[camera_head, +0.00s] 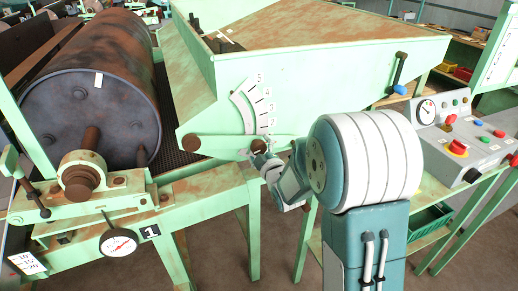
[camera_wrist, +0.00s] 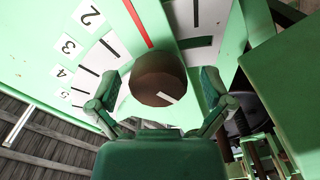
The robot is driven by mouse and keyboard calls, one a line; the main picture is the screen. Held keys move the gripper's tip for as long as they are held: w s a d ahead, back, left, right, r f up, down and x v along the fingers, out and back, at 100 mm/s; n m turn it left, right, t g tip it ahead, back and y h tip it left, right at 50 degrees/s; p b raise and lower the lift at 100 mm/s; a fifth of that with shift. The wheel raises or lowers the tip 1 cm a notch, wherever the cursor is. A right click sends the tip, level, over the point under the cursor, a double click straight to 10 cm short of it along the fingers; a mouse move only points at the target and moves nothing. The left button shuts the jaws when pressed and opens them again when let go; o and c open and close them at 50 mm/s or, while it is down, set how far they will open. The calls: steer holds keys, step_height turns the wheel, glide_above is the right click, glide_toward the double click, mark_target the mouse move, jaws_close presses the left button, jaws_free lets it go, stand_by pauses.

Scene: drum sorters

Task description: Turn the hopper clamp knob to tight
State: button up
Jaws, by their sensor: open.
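The hopper clamp knob is a round brown knob (camera_wrist: 160,75) with a white mark on its face, in the middle of the wrist view. My gripper (camera_wrist: 161,84) is open around it, one finger on each side, with a small gap visible on both sides. In the head view my gripper (camera_head: 265,162) is at the right end of the green lever (camera_head: 225,144), below the white numbered scale (camera_head: 246,105) on the hopper side. There the knob is small and mostly hidden. The wrist view shows the scale (camera_wrist: 93,52), a red pointer line (camera_wrist: 137,22) and a white plate (camera_wrist: 205,22) beside the knob.
The green hopper (camera_head: 330,45) stands above my gripper. A rusty drum (camera_head: 95,85) and a dial gauge (camera_head: 118,243) are at left. A control box (camera_head: 458,128) with buttons is at right. Green frame legs (camera_head: 253,230) stand below the hopper.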

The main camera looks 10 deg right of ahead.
steer(key=c, duration=1.1)
steer(key=shift+c, duration=0.2)
steer(key=shift+m, duration=0.3)
steer(key=m, duration=0.9)
steer(key=shift+m, duration=0.4)
steer(key=m, duration=0.5)
steer(key=shift+a+m, duration=0.1)
steer(key=shift+m, duration=0.2)
steer(key=m, duration=0.4)
steer(key=shift+m, duration=0.7)
